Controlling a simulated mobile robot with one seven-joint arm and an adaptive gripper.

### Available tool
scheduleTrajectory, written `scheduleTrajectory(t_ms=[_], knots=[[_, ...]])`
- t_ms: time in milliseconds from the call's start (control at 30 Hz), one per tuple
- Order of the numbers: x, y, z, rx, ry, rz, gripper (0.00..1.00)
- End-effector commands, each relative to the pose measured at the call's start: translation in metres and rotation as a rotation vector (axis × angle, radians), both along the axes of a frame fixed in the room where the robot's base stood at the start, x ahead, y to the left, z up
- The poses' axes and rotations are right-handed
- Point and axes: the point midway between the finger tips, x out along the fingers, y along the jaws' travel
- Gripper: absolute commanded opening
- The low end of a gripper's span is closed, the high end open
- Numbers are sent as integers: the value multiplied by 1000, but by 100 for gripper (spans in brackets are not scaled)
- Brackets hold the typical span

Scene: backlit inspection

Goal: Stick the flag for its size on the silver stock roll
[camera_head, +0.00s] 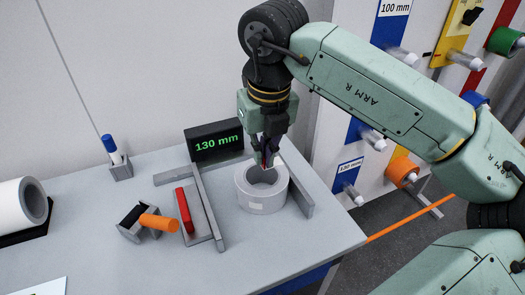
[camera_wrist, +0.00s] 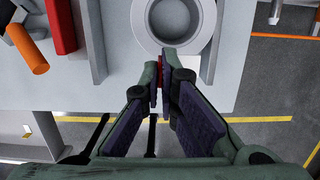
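The silver-grey stock roll (camera_head: 261,195) stands on end on the table, its round hole facing up, with a small pale label on its near side. In the wrist view, the roll (camera_wrist: 197,43) lies just beyond my fingertips. My gripper (camera_head: 267,152) points down over the roll's far side. In the wrist view, my gripper (camera_wrist: 165,68) has its fingertips nearly together on a thin red piece (camera_wrist: 159,75), apparently a flag, mostly hidden by the fingers. A black display (camera_head: 214,141) behind the roll reads 130 mm in green.
Grey guide bars (camera_head: 207,207) flank the roll on the left and right. A red bar (camera_head: 184,210), an orange-handled tool (camera_head: 158,222) and a blue-capped marker (camera_head: 110,146) are left. A white roll (camera_head: 14,206) lies far left. A rack with 100 mm and 130 mm signs (camera_head: 348,166) stands right.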

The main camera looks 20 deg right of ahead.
Motion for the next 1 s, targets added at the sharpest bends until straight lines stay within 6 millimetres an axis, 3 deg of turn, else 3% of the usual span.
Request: scheduleTrajectory(t_ms=[533,1000], knots=[[0,0,-54,-1,0,0,0],[0,0,-58,0,0,0,0]])
